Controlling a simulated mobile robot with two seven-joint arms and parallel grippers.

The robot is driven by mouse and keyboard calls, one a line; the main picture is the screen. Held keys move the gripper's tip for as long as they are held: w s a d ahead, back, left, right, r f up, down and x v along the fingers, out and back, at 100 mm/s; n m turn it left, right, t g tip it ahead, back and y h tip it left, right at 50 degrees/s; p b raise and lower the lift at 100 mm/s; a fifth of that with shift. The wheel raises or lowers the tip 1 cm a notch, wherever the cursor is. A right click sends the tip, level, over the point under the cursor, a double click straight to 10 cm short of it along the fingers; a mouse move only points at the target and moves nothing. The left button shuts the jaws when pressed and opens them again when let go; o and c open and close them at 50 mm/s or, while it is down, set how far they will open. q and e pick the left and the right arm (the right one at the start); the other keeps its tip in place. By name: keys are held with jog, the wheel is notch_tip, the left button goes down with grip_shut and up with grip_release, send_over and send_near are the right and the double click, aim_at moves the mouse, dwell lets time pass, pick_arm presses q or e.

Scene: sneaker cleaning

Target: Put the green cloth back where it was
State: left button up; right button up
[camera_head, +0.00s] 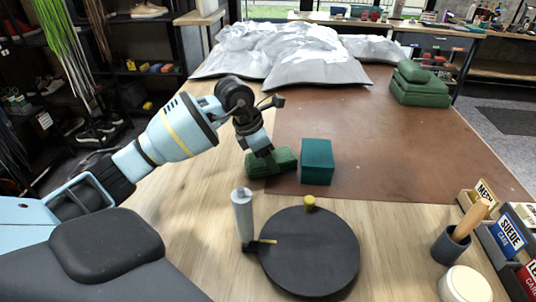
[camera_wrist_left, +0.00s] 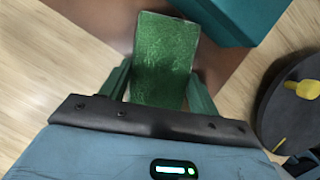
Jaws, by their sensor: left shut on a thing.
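The green cloth (camera_head: 284,160) is a folded block at the left edge of the brown mat (camera_head: 375,125), at or just above the surface; I cannot tell whether it touches. My left gripper (camera_head: 262,156) comes down on it from above and is shut on it. In the left wrist view the cloth (camera_wrist_left: 165,62) lies between the two green-looking fingers of the left gripper (camera_wrist_left: 160,88). A stack of folded green cloths (camera_head: 420,88) sits at the mat's back right. My right gripper is not in view.
A teal box (camera_head: 317,162) stands close to the right of the held cloth. In front are a round black turntable (camera_head: 310,252) and a white cylinder (camera_head: 243,215). Grey crumpled sheeting (camera_head: 300,55) covers the back. Care boxes (camera_head: 508,235) line the right. The mat's middle is clear.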

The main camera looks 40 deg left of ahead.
pick_arm(q)
jog(key=o, duration=0.4)
jog(key=shift+f, duration=0.2)
jog(key=o, duration=0.5)
jog(key=shift+a+r, duration=0.1)
jog(key=shift+r, duration=0.45)
jog(key=v, duration=1.1)
jog(key=shift+s+r, duration=0.15)
